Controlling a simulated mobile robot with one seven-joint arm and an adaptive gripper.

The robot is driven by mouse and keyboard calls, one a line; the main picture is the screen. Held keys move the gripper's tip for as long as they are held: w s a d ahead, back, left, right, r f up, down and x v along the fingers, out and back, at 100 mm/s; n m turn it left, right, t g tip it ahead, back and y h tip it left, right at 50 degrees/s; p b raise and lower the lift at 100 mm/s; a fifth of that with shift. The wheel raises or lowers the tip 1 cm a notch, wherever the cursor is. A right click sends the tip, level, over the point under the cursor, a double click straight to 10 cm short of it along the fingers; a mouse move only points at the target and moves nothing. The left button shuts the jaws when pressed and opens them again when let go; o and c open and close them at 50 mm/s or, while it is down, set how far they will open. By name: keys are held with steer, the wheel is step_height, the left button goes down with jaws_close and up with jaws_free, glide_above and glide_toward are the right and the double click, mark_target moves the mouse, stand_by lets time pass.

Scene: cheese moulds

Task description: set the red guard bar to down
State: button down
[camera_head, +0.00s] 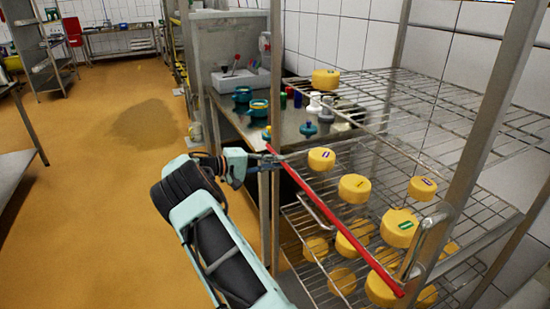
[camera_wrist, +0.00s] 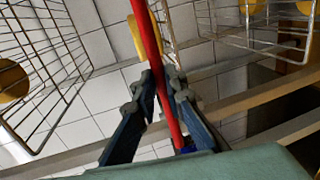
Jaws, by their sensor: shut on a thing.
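The red guard bar (camera_head: 330,217) slants across the front of the wire rack in the head view. Its upper left end is near the left post and its lower right end is by the right post. My gripper (camera_head: 268,158) is at the upper left end, beside the left post. In the wrist view the red bar (camera_wrist: 147,45) runs between the two fingers of my gripper (camera_wrist: 163,82), which is shut on it. The fingers hide part of the bar, and the exact contact is hard to see.
The wire rack (camera_head: 475,135) holds several yellow cheeses (camera_head: 354,188) on its shelves. A metal table (camera_head: 237,118) with bottles and teal moulds stands behind it. A metal handle (camera_head: 425,240) sits by the right post. The orange floor (camera_head: 90,220) at left is clear.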

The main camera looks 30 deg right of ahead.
steer(key=shift+s+a+f, duration=0.15)
steer(key=shift+f, duration=0.45)
steer(key=c, duration=2)
jaws_free()
steer(key=shift+f, duration=0.1)
steer(key=shift+o, duration=0.2)
steer(key=shift+r, duration=0.2)
steer(key=s+v, duration=0.1)
steer(key=v, duration=1)
steer(key=shift+w+a+r, duration=0.15)
steer(key=shift+w+a, duration=0.25)
steer(key=shift+w, duration=0.15)
